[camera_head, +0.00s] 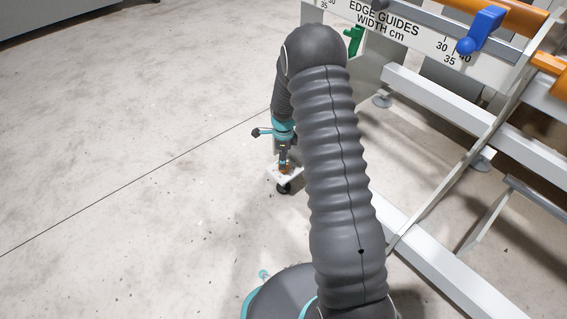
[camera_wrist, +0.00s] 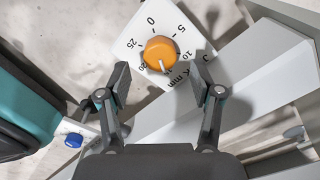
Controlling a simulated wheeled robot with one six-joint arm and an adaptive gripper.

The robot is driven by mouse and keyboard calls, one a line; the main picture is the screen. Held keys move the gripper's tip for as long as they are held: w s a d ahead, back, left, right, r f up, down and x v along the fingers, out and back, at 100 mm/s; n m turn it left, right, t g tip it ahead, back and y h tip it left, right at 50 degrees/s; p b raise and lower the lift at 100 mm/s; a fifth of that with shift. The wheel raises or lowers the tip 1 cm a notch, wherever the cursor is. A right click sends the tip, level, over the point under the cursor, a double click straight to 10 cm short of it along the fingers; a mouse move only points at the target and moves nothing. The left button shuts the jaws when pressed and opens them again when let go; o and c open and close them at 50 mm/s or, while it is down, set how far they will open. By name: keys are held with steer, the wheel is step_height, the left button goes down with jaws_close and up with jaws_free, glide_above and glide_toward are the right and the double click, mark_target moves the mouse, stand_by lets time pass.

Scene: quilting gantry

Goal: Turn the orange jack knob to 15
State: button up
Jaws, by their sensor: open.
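The orange jack knob (camera_wrist: 160,53) sits on a white dial plate (camera_wrist: 128,48) in the wrist view. The printed numbers 0, 5, 10, 20 and 25 can be read around it. A pale mark on the knob's lower edge points down, between 10 and 20. The 15 is not clearly legible. My gripper (camera_wrist: 163,76) is open, with one finger to each side of the knob's lower part and visible gaps between.
The white gantry frame (camera_head: 425,85) stands on the right, with a scale labelled "EDGE GUIDES WIDTH cm", a blue lever (camera_head: 481,30) and a green one (camera_head: 355,41). A blue button (camera_wrist: 74,140) shows at lower left in the wrist view. The floor to the left is open.

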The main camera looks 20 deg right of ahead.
step_height(320, 180, up, 8)
steer(key=shift+r, duration=0.15)
stand_by(0.6)
steer(key=s+n+g, duration=0.1)
steer(key=s+n, duration=0.5)
steer(key=n, duration=0.2)
steer(key=s+a+r+n+t+p, duration=0.2)
steer(key=s+r+n, duration=0.3)
steer(key=s+r, duration=0.4)
steer(key=s+a+r+n+t+p, duration=0.2)
steer(key=s+r+n+p, duration=0.2)
steer(key=s+r, duration=0.5)
steer(key=s+a+r+n+t+p, duration=0.2)
steer(key=s+r, duration=0.7)
steer(key=r, duration=1.2)
steer(key=n+p, duration=0.2)
steer(key=n, duration=0.1)
steer(key=shift+s+a+n+t, duration=0.2)
steer(key=shift+s+n+t, duration=0.1)
steer(key=shift+s, duration=0.1)
